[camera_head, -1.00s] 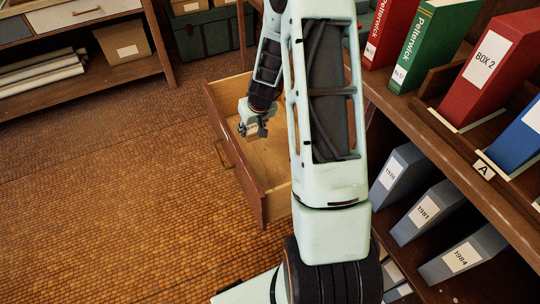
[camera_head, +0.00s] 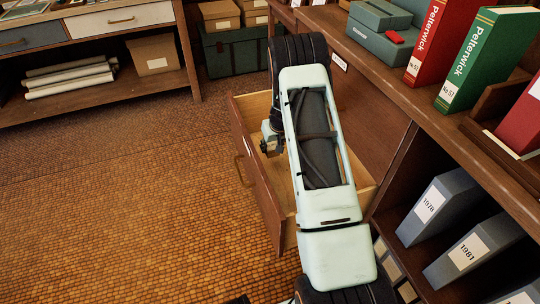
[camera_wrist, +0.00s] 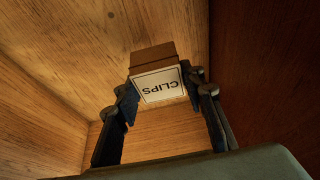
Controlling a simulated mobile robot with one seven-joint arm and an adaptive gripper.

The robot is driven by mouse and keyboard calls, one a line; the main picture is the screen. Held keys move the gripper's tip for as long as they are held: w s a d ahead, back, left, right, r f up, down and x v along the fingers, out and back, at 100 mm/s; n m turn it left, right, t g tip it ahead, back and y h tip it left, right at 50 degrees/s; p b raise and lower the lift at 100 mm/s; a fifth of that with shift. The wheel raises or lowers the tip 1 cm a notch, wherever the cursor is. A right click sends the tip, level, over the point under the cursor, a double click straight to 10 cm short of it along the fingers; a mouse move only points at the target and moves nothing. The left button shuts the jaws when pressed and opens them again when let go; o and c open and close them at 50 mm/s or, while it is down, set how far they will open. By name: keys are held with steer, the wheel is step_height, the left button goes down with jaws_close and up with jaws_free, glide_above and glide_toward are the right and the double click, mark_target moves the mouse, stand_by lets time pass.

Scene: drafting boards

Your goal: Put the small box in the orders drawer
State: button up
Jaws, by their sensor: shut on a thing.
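The small box (camera_wrist: 157,78) is brown with a white label reading CLIPS, which appears upside down in the wrist view. My gripper (camera_wrist: 160,98) is shut on it, one finger at each side. In the head view my gripper (camera_head: 270,143) is over the open drawer (camera_head: 259,176), and the box cannot be made out there. The drawer is pulled out of the wooden cabinet and has a pale wood inside and a reddish-brown front. In the wrist view, the drawer's wooden inside (camera_wrist: 60,60) surrounds the box. I cannot tell whether the box touches the drawer's floor.
A green box (camera_head: 380,45) with a small red item (camera_head: 397,37) stands on the cabinet top, with red (camera_head: 437,40) and green (camera_head: 478,60) binders nearby. Grey binders (camera_head: 437,207) fill a lower shelf. The floor left of the drawer is clear.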

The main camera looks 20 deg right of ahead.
steer(key=w+f, duration=0.1)
steer(key=f, duration=0.1)
steer(key=w+f+b, duration=0.1)
steer(key=w+f, duration=0.1)
steer(key=shift+d, duration=0.1)
steer(key=shift+w+f+b, duration=0.2)
steer(key=shift+f+b, duration=0.5)
steer(key=shift+f, duration=0.95)
steer(key=shift+f+b, duration=0.25)
steer(key=shift+b, duration=0.05)
steer(key=o, duration=1.2)
steer(key=shift+r, duration=0.1)
steer(key=shift+c, duration=0.2)
steer(key=shift+r, duration=0.1)
